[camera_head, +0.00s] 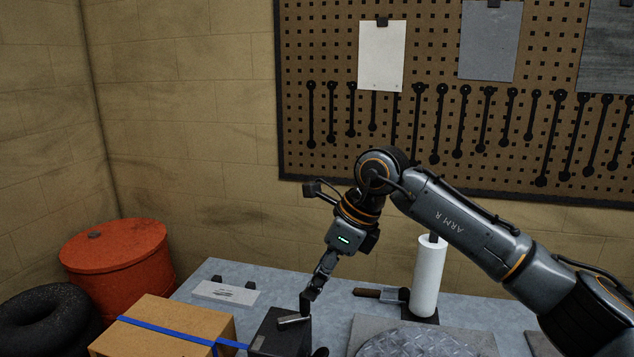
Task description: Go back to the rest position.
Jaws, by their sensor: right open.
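My right arm comes in from the right, and its gripper (307,303) points down over the workbench (470,312). The gripper is open and seen side-on, in front of or close above a dark box (270,335) at the bench's front. A short, pale metal piece (293,320) shows at the fingertips. I cannot tell whether the fingers touch it or the box. My left gripper is not in view.
A cardboard box with a blue strap (165,325), a red drum (115,260) and black tyres (45,320) stand at left. A white roll (428,278) stands right of the gripper. A ridged metal plate (420,342) lies in front. Behind hangs a pegboard (330,160) with wrenches.

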